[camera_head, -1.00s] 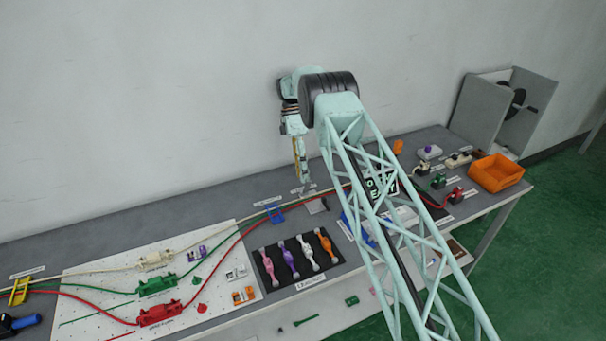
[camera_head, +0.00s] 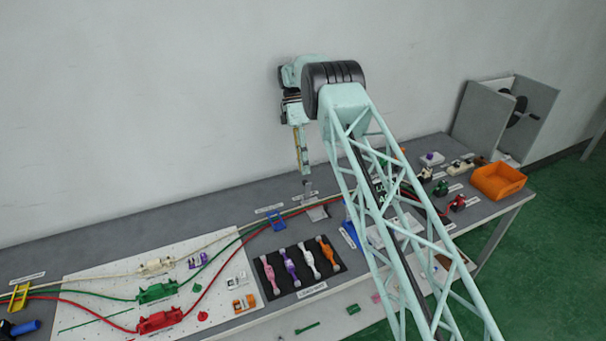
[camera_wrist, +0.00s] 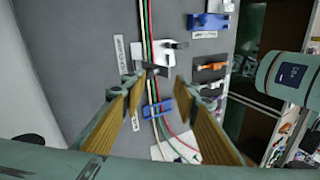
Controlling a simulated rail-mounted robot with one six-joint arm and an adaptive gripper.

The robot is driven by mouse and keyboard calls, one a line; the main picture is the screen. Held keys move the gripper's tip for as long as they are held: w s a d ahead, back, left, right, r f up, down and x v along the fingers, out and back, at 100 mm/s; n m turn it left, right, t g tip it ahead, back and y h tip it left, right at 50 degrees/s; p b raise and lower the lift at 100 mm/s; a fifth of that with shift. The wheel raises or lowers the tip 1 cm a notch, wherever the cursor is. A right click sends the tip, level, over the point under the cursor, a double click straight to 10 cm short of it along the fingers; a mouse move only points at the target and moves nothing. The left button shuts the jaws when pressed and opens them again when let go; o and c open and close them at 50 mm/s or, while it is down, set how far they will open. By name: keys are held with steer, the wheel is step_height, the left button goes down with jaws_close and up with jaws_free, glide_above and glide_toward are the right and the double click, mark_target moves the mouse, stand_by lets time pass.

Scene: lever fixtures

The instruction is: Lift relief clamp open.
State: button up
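A pale grey-white clamp fixture (camera_head: 317,213) sits on the grey bench near the wall; I take it to be the relief clamp, since its label is too small to read. In the wrist view this clamp (camera_wrist: 150,53) has a side lever (camera_wrist: 175,44), and red, green and white cables run through it. I cannot tell how far its lever is raised. My gripper (camera_wrist: 157,88) is open and empty, with its fingers spread on either side of the cables. It points down at the bench, and the head view shows my gripper (camera_head: 306,187) just above and beside the clamp.
A blue cable clip (camera_head: 276,220) stands left of the clamp, and also shows in the wrist view (camera_wrist: 158,109). A black mat (camera_head: 285,285) bears several coloured levers. A white pegboard (camera_head: 90,268) lies left. An orange bin (camera_head: 499,181) stands right.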

steer(key=shift+r, duration=1.3)
steer(key=shift+d+r, duration=0.1)
steer(key=s+d+r+m+t+b, duration=0.15)
steer(key=s+r, duration=0.25)
steer(key=r, duration=0.6)
steer(key=s+d+r+m+t, duration=0.1)
steer(key=s+d+r+m, duration=0.2)
steer(key=r, duration=0.7)
steer(key=s+d+r+m+t+y+b, duration=0.1)
steer(key=s+d+r+m, duration=0.1)
steer(key=s+r, duration=0.55)
steer(key=s+d+r+m+t+b, duration=0.1)
steer(key=s+d+r+m, duration=0.15)
steer(key=s+r, duration=0.45)
steer(key=s+d+r+m+t+b, duration=0.1)
steer(key=s+r+m, duration=0.15)
steer(key=s, duration=0.95)
steer(key=s+d+r+m+t, duration=0.1)
steer(key=s+d+m, duration=0.15)
steer(key=s, duration=0.95)
steer(key=s+f+m+t+b, duration=0.1)
steer(key=s+f, duration=0.3)
steer(key=s, duration=0.7)
steer(key=s+f+m+t+b, duration=0.1)
steer(key=s+f+m, duration=0.3)
steer(key=s, duration=0.8)
steer(key=shift+d+f+m, duration=0.3)
steer(key=shift+d+f, duration=0.15)
steer(key=shift+f, duration=0.05)
